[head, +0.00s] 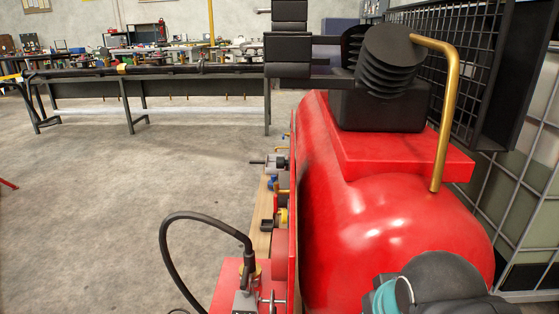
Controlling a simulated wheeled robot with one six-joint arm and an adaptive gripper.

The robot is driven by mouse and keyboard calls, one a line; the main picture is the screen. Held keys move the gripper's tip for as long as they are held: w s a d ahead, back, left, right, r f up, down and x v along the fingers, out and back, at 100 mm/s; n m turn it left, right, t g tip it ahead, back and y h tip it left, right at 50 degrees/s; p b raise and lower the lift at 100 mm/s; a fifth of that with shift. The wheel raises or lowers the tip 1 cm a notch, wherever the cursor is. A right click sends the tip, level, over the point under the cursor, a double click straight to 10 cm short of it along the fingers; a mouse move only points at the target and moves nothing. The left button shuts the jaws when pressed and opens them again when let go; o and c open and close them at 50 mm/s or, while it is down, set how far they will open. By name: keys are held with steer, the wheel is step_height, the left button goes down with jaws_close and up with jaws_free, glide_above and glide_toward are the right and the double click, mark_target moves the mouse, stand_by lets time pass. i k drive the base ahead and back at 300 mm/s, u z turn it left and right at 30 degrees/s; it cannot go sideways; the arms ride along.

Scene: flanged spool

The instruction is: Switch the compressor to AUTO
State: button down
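The red compressor (350,215) fills the right middle of the head view, with a black finned pump (388,62) on top and a brass pipe (447,110) curving down to the tank. A narrow panel (262,225) runs along its left side, seen nearly edge-on. Small fittings stick out of it: a dark one with a rod (272,162), a blue one (272,183) and a yellow and black one (276,218). A grey box (243,302) with a black cable (180,220) is at the bottom. I cannot tell which part is the switch or read its setting. My gripper is not in view.
A dark grey and teal part of my arm shows at the bottom right, in front of the tank. A black grille (500,75) and wire mesh (520,215) stand close on the right. Open concrete floor (110,210) lies left. A long bench (150,75) crosses behind.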

mark_target(281, 162)
steer(key=k, duration=0.45)
steer(key=u, duration=1.65)
steer(key=i, duration=0.8)
steer(key=z, duration=2.1)
steer(key=k, duration=0.4)
steer(key=u, duration=0.35)
steer(key=i, duration=0.45)
steer(key=z, duration=0.05)
